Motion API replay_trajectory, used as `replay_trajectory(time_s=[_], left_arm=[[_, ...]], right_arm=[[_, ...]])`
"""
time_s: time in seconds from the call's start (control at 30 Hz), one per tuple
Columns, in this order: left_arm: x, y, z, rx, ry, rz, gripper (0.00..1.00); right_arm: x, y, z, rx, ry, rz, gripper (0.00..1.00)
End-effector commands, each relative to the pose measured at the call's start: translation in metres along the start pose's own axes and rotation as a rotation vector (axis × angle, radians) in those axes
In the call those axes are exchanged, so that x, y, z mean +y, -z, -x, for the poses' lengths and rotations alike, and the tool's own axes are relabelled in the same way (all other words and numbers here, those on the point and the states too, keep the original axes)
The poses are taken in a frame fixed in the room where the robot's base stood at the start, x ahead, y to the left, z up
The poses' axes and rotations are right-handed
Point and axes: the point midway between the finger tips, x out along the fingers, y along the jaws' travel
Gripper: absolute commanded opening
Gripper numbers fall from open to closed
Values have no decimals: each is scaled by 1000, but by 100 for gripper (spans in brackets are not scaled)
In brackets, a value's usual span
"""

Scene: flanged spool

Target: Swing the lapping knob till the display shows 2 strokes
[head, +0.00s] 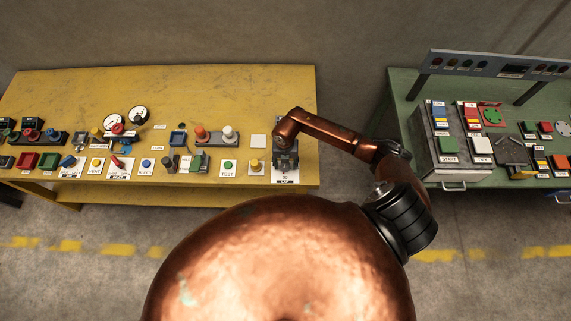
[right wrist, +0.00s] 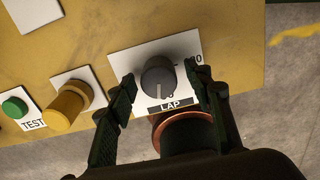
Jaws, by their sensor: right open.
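The lapping knob (right wrist: 158,77) is a dark grey round knob with a pale pointer line, on a white plate marked LAP (right wrist: 150,52) in the right wrist view. The pointer line faces the LAP label. My right gripper (right wrist: 160,80) is open, with one finger on each side of the knob; I cannot tell whether either finger touches it. In the head view my right gripper (head: 286,158) covers the knob, above the right end of the yellow table. No stroke count is readable. My left gripper is not in view.
The yellow table (head: 230,85) carries several buttons, switches and gauges to the left of the LAP plate. A yellow knob (right wrist: 68,103) and a green TEST button (right wrist: 14,107) are nearby. A green bench (head: 400,85) with more controls stands right, across a floor gap.

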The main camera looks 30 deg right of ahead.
Motion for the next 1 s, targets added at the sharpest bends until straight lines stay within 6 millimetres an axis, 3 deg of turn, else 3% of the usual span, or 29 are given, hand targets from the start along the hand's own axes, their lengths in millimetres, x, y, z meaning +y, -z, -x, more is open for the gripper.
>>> replay_trajectory(time_s=[0.33,0.9,1.0], left_arm=[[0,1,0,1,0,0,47],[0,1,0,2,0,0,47],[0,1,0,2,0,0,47]], right_arm=[[1,1,-5,1,-1,2,47],[0,0,-4,0,-1,1,8],[0,0,-4,0,-1,2,5]])
